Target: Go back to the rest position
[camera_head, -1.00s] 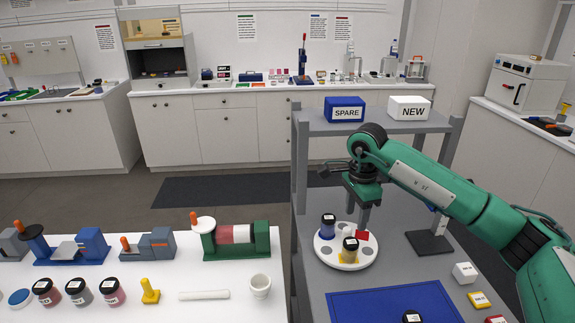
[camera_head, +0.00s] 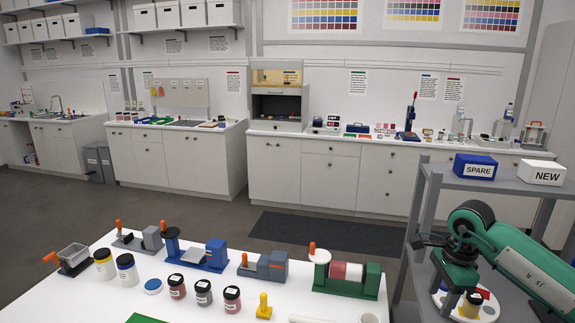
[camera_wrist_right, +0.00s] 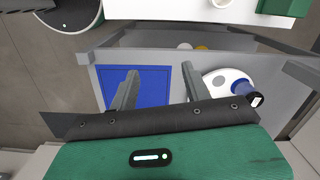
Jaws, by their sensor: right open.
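My right gripper (camera_head: 455,284) is at the right of the head view, above the grey bench beside a white round tray (camera_head: 490,312). The tray holds a yellow jar (camera_head: 471,304) with a dark lid. In the right wrist view my right gripper (camera_wrist_right: 158,88) has its two fingers apart, with nothing between them. A blue mat (camera_wrist_right: 150,76) shows behind the fingers. The white round tray (camera_wrist_right: 214,78) with a dark-lidded blue jar (camera_wrist_right: 246,91) lies to their right. My left gripper is in no view.
A grey shelf with a blue SPARE box (camera_head: 475,166) and a white NEW box (camera_head: 537,173) stands above the right bench. The white table holds several jars, including a dark-lidded one (camera_head: 203,292), and a green-framed roller device (camera_head: 347,280). Dark floor lies behind it.

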